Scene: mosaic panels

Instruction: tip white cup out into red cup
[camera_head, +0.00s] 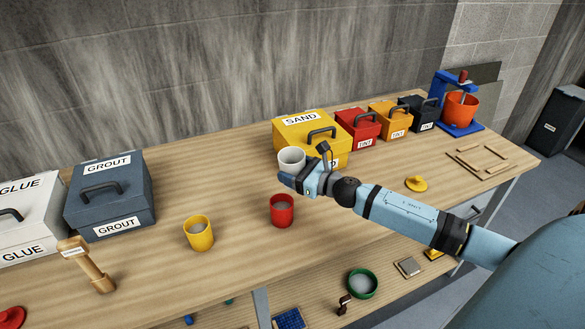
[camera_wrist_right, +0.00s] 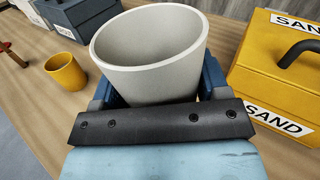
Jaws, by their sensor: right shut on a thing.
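The white cup (camera_head: 291,158) is held in my right gripper (camera_head: 287,179), in front of the yellow sand box. In the right wrist view the white cup (camera_wrist_right: 150,55) sits between the blue fingers, its wide mouth showing; the inside I can see is bare pale wall, and its bottom is hidden. The red cup (camera_head: 282,211) stands upright on the bench, just below the gripper in the head view, with grey material inside. The red cup does not show in the wrist view. My left gripper is not in view.
A yellow cup (camera_head: 198,233) with grey contents stands to the left. The sand box (camera_head: 290,133) is close behind the white cup. Grout (camera_head: 118,190) and glue boxes are at the left, tint boxes (camera_head: 362,125) at the right. The bench between the cups is clear.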

